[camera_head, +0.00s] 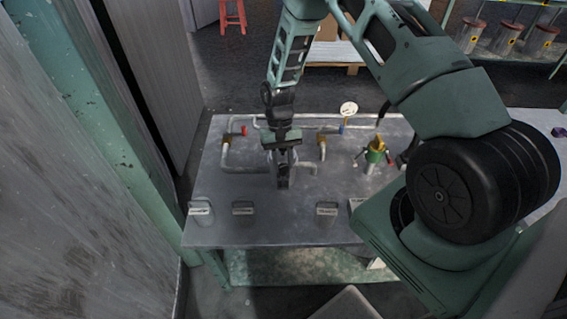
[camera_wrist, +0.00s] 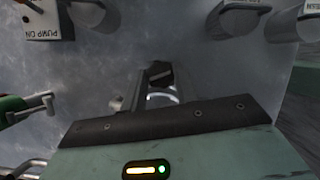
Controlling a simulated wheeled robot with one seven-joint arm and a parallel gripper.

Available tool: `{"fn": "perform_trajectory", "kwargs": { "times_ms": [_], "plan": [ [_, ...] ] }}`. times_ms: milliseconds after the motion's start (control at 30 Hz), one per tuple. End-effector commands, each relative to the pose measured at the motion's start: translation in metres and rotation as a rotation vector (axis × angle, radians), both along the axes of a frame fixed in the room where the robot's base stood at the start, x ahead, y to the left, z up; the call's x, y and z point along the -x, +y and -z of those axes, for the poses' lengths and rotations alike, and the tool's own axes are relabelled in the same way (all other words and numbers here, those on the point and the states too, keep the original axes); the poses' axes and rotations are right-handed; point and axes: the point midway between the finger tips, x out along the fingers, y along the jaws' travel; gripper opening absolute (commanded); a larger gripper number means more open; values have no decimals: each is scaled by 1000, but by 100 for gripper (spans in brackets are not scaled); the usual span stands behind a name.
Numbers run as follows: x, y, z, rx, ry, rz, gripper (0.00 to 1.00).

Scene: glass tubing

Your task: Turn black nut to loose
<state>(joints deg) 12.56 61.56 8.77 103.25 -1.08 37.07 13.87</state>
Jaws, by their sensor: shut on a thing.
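My gripper (camera_head: 283,180) points down at the middle of the metal table, over the pipework. In the wrist view its fingers (camera_wrist: 157,88) are closed around a small dark piece, which I take to be the black nut (camera_wrist: 159,72). The fingers hide most of it, so I cannot tell how far it is turned. A pale ring-shaped edge shows just below it in that view. In the head view the nut is hidden behind my gripper. A grey pipe (camera_head: 245,168) runs in from the left, and another bend (camera_head: 308,167) lies just right of the gripper.
The metal table (camera_head: 275,232) carries labelled blocks (camera_head: 243,209) along its front. A red fitting (camera_head: 243,131), a brass fitting (camera_head: 322,140), a white round gauge (camera_head: 348,108) and a green valve (camera_head: 375,155) stand around the pipes. A green post (camera_head: 95,120) rises at the left.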

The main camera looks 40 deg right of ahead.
Motion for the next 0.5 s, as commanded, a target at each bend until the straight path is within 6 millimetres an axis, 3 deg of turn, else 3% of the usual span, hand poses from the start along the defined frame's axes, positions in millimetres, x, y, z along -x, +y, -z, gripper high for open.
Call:
{"fn": "perform_trajectory", "kwargs": {
  "times_ms": [200, 233, 300, 500],
  "plan": [
    [0, 0, -1, -1, -1, 0, 7],
    [-1, 0, -1, -1, -1, 0, 35],
    [0, 0, -1, -1, -1, 0, 52],
    [0, 0, 0, 0, -1, 2, 52]
  ]
}}
